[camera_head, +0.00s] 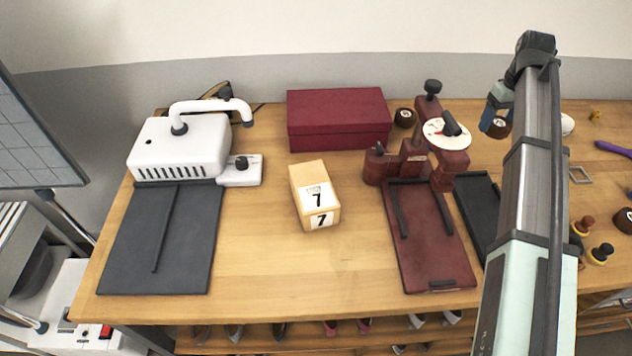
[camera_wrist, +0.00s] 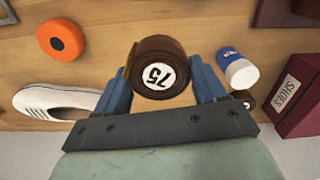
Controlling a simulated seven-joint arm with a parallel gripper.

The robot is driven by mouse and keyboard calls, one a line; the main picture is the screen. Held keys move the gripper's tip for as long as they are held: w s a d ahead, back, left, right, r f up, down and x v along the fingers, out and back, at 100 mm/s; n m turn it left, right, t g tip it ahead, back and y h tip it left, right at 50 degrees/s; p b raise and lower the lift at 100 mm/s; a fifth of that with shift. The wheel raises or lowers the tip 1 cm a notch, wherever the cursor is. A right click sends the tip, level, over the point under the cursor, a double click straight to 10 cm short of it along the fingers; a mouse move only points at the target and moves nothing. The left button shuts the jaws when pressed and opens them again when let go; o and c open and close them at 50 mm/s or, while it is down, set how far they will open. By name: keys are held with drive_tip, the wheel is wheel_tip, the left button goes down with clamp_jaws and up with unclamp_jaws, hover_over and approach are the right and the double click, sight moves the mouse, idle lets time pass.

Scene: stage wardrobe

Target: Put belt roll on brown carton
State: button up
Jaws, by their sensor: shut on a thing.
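My gripper (camera_wrist: 160,80) is shut on a dark brown belt roll (camera_wrist: 155,52) with a white label reading 75, one blue finger on each side. In the head view my gripper (camera_head: 496,112) is at the back right, and the roll (camera_head: 501,128) shows partly beside my arm. The light-brown carton (camera_head: 300,177), with white labels reading 7, stands mid-table, well left of my gripper. Its top is bare.
A dark red box (camera_head: 340,135) stands behind the carton, with another brown roll (camera_head: 405,117) to its right. A dark red press (camera_head: 430,230) stands between carton and arm. A white machine (camera_head: 180,145) is at left. An orange roll (camera_wrist: 61,40) and white shoe (camera_wrist: 55,102) are near.

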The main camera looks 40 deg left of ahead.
drive_tip(key=s+d+r+m, duration=0.2)
drive_tip(key=s+d+m, duration=0.15)
drive_tip(key=d, duration=1.05)
drive_tip(key=s+d+r+m, duration=0.1)
drive_tip(key=s+d+m, duration=0.3)
drive_tip(key=d, duration=0.9)
drive_tip(key=w+a+r+n, duration=0.1)
drive_tip(key=a+r+n, duration=0.15)
drive_tip(key=a, duration=0.85)
drive_tip(key=w+a+r+n, duration=0.1)
drive_tip(key=a+n, duration=0.2)
drive_tip(key=a, duration=0.7)
drive_tip(key=s+a+r+n, duration=0.2)
drive_tip(key=s+a+n, duration=0.1)
drive_tip(key=a, duration=0.7)
drive_tip(key=s+a+r+n, duration=0.2)
drive_tip(key=s+a, duration=0.1)
drive_tip(key=a, duration=0.8)
drive_tip(key=n, duration=0.3)
hover_over(312, 183)
wheel_tip(312, 183, down, 6)
drive_tip(key=r, duration=0.1)
drive_tip(key=shift+f, duration=4)
